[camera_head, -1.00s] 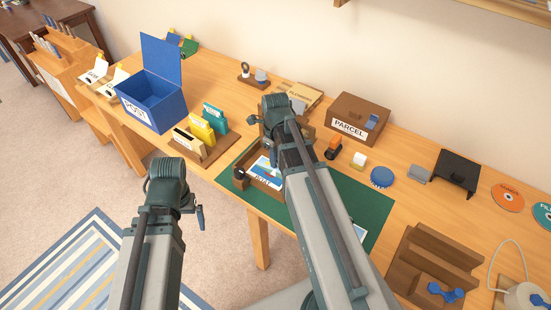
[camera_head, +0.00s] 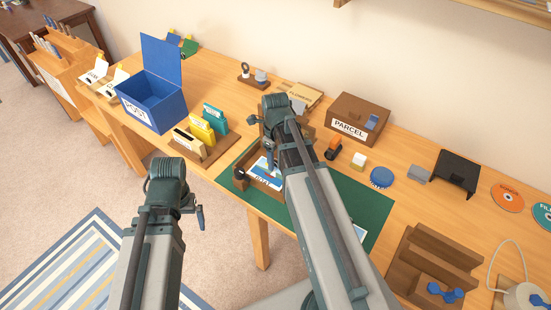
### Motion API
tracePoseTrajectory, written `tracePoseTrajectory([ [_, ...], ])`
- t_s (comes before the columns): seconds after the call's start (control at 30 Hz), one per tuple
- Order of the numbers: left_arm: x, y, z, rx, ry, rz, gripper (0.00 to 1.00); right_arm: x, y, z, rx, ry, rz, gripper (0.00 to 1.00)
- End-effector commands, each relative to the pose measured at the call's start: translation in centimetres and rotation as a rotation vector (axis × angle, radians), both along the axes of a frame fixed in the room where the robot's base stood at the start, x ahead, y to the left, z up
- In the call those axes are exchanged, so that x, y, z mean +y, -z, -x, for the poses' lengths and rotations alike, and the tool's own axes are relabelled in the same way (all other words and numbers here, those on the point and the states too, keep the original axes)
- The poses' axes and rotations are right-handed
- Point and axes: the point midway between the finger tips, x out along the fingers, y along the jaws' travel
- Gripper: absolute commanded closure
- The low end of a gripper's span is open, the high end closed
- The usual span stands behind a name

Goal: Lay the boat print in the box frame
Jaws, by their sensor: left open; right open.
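The boat print (camera_head: 258,178), a small picture with blue and a white lettered strip, lies at the brown box frame (camera_head: 240,183) on the green mat. My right arm hides part of both, so I cannot tell whether the print is flat inside all the walls. My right gripper (camera_head: 271,164) is open, pointing down, with a finger showing just over the print; contact is unclear. My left gripper (camera_head: 201,218) is open and empty, off the front of the desk, away from the frame.
Another print (camera_head: 360,232) peeks out beside my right arm on the green mat (camera_head: 372,205). A card rack (camera_head: 212,150) and blue POST box (camera_head: 150,105) stand left.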

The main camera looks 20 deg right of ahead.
Motion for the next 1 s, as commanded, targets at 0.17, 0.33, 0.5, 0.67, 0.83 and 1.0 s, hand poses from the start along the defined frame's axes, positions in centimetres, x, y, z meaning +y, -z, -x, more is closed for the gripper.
tracePoseTrajectory([
  [0.17, 0.0, -1.3, 0.0, 0.000, 0.000, 0.000, 0.00, 0.0, -1.3, 0.0, 0.000, 0.000, 0.000, 0.49],
  [0.33, 0.0, -2.3, 0.0, 0.000, 0.000, 0.000, 0.00, 0.0, -2.3, 0.0, 0.000, 0.000, 0.000, 0.49],
  [0.5, 0.0, -3.3, 0.0, 0.000, 0.000, 0.000, 0.00, 0.0, -3.3, 0.0, 0.000, 0.000, 0.000, 0.49],
  [0.67, 0.0, -4.2, 0.0, 0.000, 0.000, 0.000, 0.00, 0.0, -4.2, 0.0, 0.000, 0.000, 0.000, 0.49],
  [0.83, 0.0, -5.1, 0.0, 0.000, -0.001, 0.000, 0.00, 0.0, -5.1, 0.0, 0.000, 0.000, 0.000, 0.49],
  [1.0, 0.0, -6.1, 0.0, 0.000, 0.000, 0.000, 0.00, 0.0, -6.1, 0.0, 0.000, 0.000, 0.000, 0.49],
])
